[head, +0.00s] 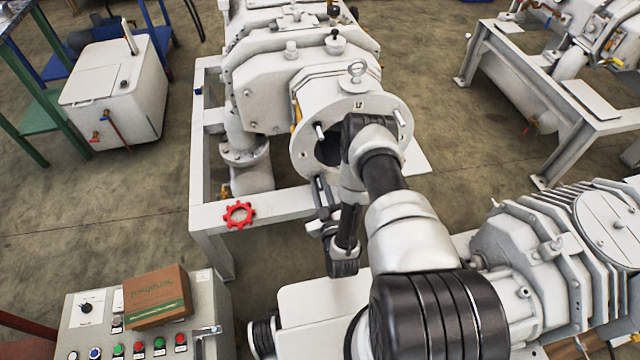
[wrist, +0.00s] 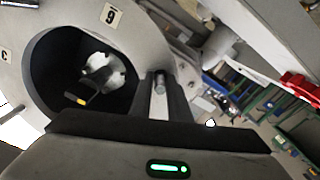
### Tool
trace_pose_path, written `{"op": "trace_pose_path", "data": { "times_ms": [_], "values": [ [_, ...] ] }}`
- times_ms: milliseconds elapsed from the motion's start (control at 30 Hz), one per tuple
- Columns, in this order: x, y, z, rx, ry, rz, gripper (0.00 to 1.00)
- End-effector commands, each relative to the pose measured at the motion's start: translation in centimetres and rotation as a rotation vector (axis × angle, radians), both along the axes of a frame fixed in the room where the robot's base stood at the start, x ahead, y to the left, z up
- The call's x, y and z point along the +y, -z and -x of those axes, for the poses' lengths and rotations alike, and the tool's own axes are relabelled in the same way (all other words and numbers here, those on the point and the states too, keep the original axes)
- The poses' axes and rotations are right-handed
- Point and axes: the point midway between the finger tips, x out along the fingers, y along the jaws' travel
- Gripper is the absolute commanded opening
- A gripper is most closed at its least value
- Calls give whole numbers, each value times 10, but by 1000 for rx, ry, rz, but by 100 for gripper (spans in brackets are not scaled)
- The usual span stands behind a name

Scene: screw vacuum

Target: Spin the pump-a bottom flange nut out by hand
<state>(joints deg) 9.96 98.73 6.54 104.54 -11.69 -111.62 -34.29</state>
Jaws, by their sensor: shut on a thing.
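The pump-a flange (head: 302,150) is a pale round ring with a dark bore at the end of the pump, in the middle of the head view. Its face also shows in the wrist view (wrist: 130,45), with small marked labels. My gripper (head: 319,188) is at the lower edge of the ring. In the wrist view its dark fingers (wrist: 161,95) are shut on a small bright metal piece, the bottom flange nut (wrist: 160,84), at the lower rim. The fingers hide most of the nut, and its thread cannot be made out.
Studs (head: 319,131) stick out of the flange face. A red handwheel (head: 239,214) is on the pump frame to the left. A control box (head: 210,300) with a cardboard box (head: 156,297) stands at front left. Another pump (head: 520,245) is at right, close to my arm.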

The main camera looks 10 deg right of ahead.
Motion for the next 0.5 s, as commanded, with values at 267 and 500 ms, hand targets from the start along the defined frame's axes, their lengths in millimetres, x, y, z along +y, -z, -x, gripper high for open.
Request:
{"op": "trace_pose_path", "data": {
  "times_ms": [267,500],
  "values": [
    [1,-3,-4,-11,-2,94,0],
    [1,-3,-3,-11,0,117,0]
  ]
}}
